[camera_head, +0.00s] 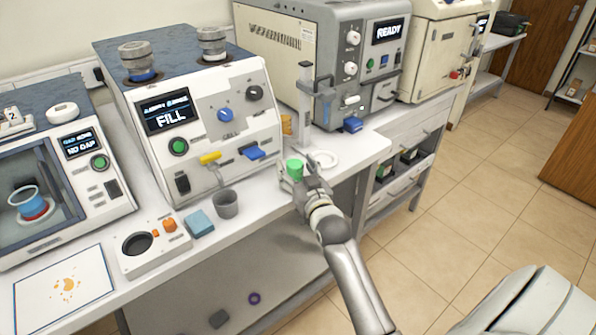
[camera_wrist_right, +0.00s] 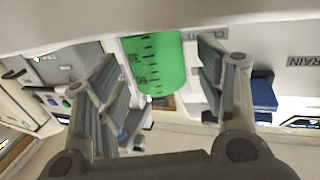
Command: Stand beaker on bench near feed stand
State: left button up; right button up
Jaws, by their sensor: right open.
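A beaker with green contents and dark graduation marks (camera_head: 294,168) is near the front edge of the bench (camera_head: 350,160), close to the foot of an upright post stand (camera_head: 306,100). My right gripper (camera_head: 306,180) is at the beaker, reaching in from the front. In the right wrist view the green beaker (camera_wrist_right: 158,65) shows between the two spread fingers of the right gripper (camera_wrist_right: 160,75), with gaps at its sides. The beaker's base is hidden in the head view, so I cannot tell whether it rests on the bench. My left gripper is not in view.
A grey cup (camera_head: 226,204) and a blue block (camera_head: 200,222) stand to the left, before the FILL machine (camera_head: 200,120). The READY machine (camera_head: 285,45) stands behind. The bench edge is close to my gripper.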

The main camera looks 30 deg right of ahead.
jog(key=shift+s+r, duration=0.1)
jog(key=shift+r, duration=0.05)
jog(key=b+v, duration=0.1)
jog(key=v, duration=1)
jog(key=shift+s, duration=0.4)
jog(key=shift+a, duration=0.15)
jog(key=a+f+n+g+y, duration=0.1)
jog(key=a+f+g, duration=0.1)
jog(key=f, duration=0.9)
jog(key=a+f+g+y, duration=0.1)
jog(key=a+f+g, duration=0.15)
jog(key=f, duration=0.85)
jog(key=s+a+f+n+g+y, duration=0.1)
jog(key=s+a+f+g, duration=0.2)
jog(key=f, duration=0.6)
jog(key=s+a+f+g+y, duration=0.1)
jog(key=s+a+f, duration=0.1)
jog(key=s+f, duration=0.5)
jog(key=s+f+n+g, duration=0.1)
jog(key=s+f+g, duration=0.1)
jog(key=s+f, duration=0.5)
jog(key=s+a+f+n+g, duration=0.1)
jog(key=s+f+g, duration=0.2)
jog(key=s+f, duration=0.4)
jog(key=s+f+n+g, duration=0.1)
jog(key=s+f+g, duration=0.2)
jog(key=s, duration=1.4)
notch_tip(320, 180, down, 4)
jog(key=shift+a+f, duration=0.2)
